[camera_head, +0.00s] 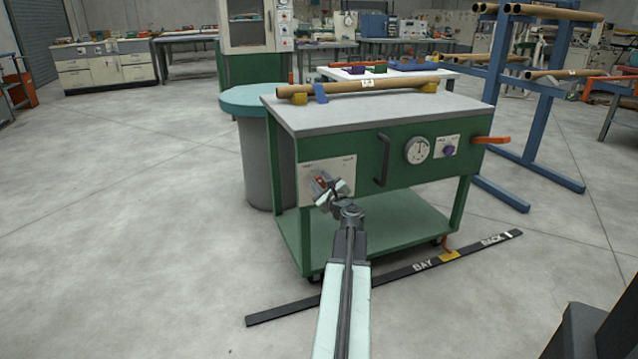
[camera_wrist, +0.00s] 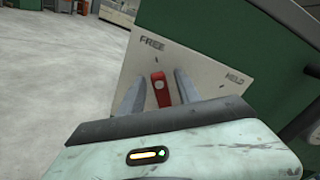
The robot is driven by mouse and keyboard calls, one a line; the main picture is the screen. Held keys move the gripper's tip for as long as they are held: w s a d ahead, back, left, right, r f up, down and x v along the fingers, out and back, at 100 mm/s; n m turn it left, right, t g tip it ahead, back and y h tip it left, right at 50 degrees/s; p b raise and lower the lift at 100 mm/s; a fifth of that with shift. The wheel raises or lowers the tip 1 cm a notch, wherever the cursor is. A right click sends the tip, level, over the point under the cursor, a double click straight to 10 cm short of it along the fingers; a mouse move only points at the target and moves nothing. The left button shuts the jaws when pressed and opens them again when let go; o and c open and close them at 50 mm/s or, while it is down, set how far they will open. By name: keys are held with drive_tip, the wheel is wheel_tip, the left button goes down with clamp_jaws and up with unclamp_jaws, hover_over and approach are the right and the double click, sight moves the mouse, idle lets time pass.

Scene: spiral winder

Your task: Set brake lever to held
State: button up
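The brake lever (camera_wrist: 160,92) is a short red lever on a pale plate (camera_wrist: 205,75) marked FREE at upper left and HELD at right in the wrist view. It stands below the FREE mark, and its lower end is hidden by my gripper body. The plate (camera_head: 342,165) is on the left of the green cart's front in the head view. My gripper (camera_wrist: 159,75) is open, with one grey finger on each side of the lever and visible gaps between. In the head view my gripper (camera_head: 326,186) is at the plate and covers much of it.
The green cart (camera_head: 390,130) also has a black handle (camera_head: 382,160), a dial (camera_head: 416,150), a purple knob (camera_head: 449,150) and an orange lever (camera_head: 490,140). A cardboard tube (camera_head: 350,88) lies on top. A grey drum (camera_head: 258,165) stands at left. Open floor lies left.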

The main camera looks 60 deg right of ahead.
drive_tip(key=shift+w, duration=0.1)
clamp_jaws()
idle(1.2)
